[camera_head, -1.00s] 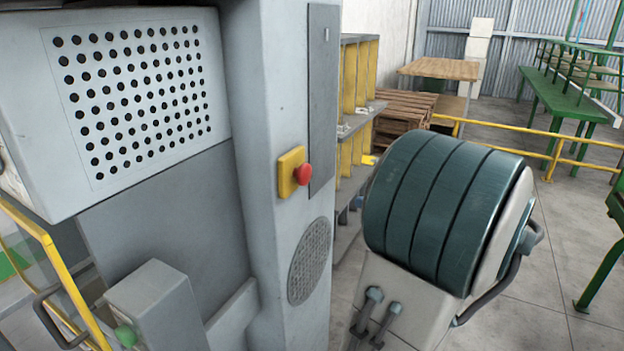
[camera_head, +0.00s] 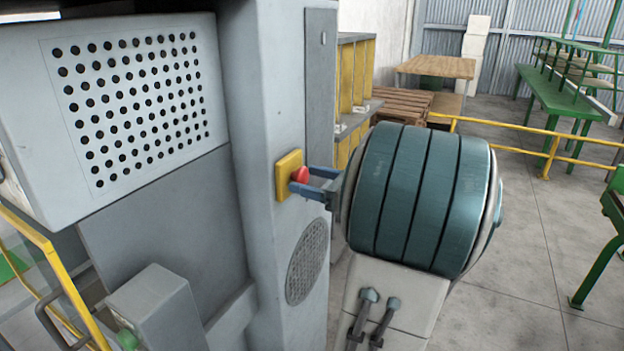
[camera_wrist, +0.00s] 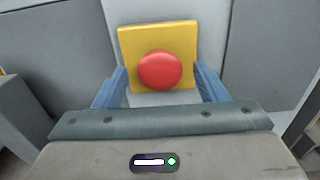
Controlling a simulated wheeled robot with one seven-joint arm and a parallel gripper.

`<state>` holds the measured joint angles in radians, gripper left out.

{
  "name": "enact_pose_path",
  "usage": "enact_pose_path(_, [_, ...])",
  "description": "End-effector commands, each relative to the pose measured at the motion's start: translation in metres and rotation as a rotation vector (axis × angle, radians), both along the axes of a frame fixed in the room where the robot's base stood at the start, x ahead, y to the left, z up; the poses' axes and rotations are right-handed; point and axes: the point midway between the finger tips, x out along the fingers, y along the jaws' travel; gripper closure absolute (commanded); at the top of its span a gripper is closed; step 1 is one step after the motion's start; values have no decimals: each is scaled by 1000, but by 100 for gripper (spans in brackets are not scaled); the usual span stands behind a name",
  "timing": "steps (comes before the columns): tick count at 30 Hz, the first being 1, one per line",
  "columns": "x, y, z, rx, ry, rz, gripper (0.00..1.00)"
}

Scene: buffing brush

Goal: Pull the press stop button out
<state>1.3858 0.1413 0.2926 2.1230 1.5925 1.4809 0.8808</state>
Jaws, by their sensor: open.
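The red press stop button (camera_head: 300,175) stands out from a square yellow plate (camera_head: 287,177) on the front of the grey machine column. My gripper (camera_head: 303,180) is at the button, with its two blue fingers pointing toward the plate. In the wrist view, the round red button (camera_wrist: 160,70) lies between the open fingers of my gripper (camera_wrist: 161,82), one on each side. The yellow plate (camera_wrist: 130,48) is behind it. A gap shows between each finger and the button in that view. The button's stem is hidden behind its red cap.
A perforated grey box (camera_head: 30,130) is at upper left. A round grille (camera_head: 307,262) is below the button on the column. A yellow rail (camera_head: 45,250) and a green knob (camera_head: 128,340) are at lower left. Yellow shelving (camera_head: 358,75) stands behind the column.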

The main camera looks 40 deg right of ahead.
Motion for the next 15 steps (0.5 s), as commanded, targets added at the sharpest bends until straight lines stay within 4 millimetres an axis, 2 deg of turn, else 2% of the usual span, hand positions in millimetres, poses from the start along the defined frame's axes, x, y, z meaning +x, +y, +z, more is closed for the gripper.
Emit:
enact_pose_path(6, [1, 0, 0, 0, 0, 0, 34])
enact_pose_path(7, [1, 0, 0, 0, 0, 0, 37])
enact_pose_path(13, [0, 0, 0, 0, 0, 1, 92])
enact_pose_path(14, [0, 0, 0, 0, 0, 1, 97])
enact_pose_path(15, [0, 0, 0, 0, 0, 1, 97])
